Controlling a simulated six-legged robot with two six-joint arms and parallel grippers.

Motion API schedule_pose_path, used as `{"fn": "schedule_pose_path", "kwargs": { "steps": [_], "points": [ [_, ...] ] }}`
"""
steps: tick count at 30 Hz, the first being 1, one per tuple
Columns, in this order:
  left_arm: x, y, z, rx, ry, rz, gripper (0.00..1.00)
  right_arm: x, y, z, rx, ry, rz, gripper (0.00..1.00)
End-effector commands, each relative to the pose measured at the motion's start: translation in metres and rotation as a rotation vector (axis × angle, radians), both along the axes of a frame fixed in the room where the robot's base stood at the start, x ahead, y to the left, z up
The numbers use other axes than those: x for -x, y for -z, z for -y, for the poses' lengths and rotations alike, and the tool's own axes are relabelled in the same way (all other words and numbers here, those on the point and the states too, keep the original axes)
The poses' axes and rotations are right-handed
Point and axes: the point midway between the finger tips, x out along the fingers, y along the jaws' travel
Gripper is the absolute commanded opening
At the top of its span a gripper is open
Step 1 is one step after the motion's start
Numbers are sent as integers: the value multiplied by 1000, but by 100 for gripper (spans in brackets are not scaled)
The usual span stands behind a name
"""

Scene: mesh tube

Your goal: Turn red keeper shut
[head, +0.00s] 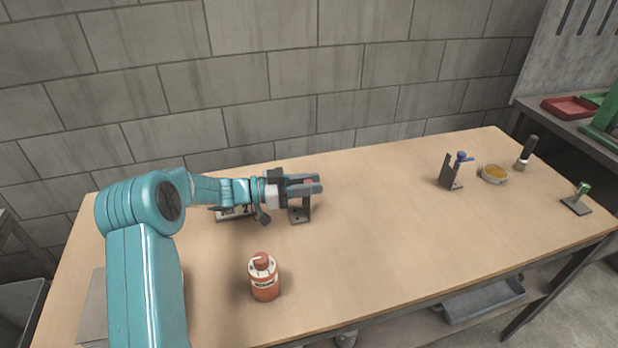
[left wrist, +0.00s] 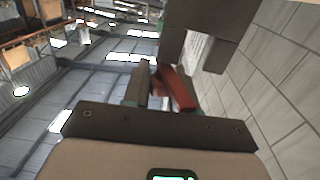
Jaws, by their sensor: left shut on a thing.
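The red keeper (head: 309,181) shows as a small red patch between the fingers of my left gripper (head: 312,185), on top of a dark upright bracket (head: 300,212) at the back left of the bench. The fingers are shut on it and hide most of it. In the left wrist view the red keeper (left wrist: 180,90) lies by the fingers of the left gripper (left wrist: 160,85), tilted in the picture. I cannot tell its exact turn angle. My right gripper is in neither view.
A red bottle (head: 264,280) stands in front of my left arm. A bracket with a blue knob (head: 451,173), a yellow-filled dish (head: 494,174), a dark-handled tool (head: 527,152) and a green-topped stand (head: 578,200) are at the right. The bench (head: 390,250) middle is clear.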

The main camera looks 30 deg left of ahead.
Motion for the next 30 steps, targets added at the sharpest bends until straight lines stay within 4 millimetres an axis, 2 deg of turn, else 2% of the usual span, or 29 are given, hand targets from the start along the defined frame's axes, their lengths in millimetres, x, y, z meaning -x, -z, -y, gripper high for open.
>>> {"fn": "schedule_pose_path", "kwargs": {
  "steps": [4,12,30],
  "points": [
    [-1,-1,-1,-1,140,3,0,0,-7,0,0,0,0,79],
    [0,2,-1,0,357,0,0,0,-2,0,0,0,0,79],
    [0,0,0,1,550,2,0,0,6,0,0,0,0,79]
  ]
}}
